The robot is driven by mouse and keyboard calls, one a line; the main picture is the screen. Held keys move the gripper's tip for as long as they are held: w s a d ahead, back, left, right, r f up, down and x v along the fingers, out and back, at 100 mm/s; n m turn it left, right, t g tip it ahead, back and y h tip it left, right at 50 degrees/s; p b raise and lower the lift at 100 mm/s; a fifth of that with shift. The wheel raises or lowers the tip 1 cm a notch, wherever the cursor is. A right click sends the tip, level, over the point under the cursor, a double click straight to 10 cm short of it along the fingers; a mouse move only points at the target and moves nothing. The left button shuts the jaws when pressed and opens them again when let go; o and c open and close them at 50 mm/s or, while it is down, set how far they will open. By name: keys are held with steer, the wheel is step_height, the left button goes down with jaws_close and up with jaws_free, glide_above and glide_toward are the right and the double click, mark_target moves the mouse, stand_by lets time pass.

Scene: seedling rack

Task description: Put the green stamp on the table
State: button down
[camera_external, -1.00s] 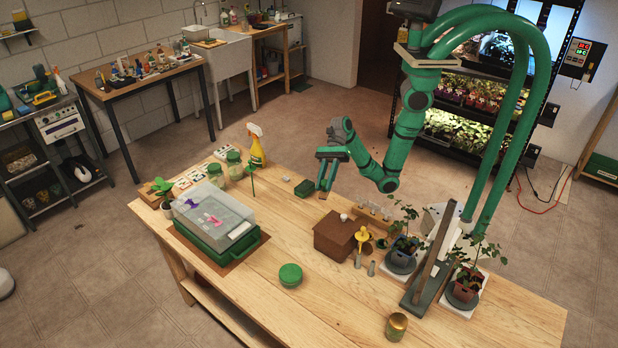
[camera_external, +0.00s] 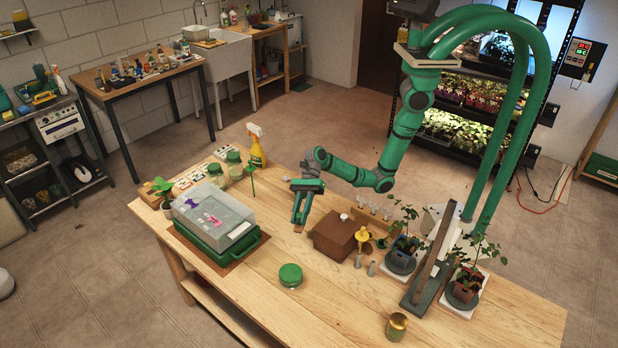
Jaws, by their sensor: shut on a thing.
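My gripper (camera_external: 300,216) points down over the table (camera_external: 345,300), left of the brown box. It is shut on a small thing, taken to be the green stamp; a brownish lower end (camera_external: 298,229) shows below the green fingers. The fingers hide most of it. It is close to the tabletop, but I cannot tell whether it touches.
The brown box (camera_external: 336,237) with a white knob stands just right of my gripper.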

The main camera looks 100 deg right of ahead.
mark_target(298, 223)
steer(key=shift+w+a+f, duration=0.15)
steer(key=shift+w+f, duration=0.15)
steer(key=shift+f, duration=0.05)
steer(key=shift+w+f, duration=0.1)
steer(key=shift+f, duration=1.55)
steer(key=c, duration=1.5)
jaws_free()
steer(key=shift+f, duration=0.15)
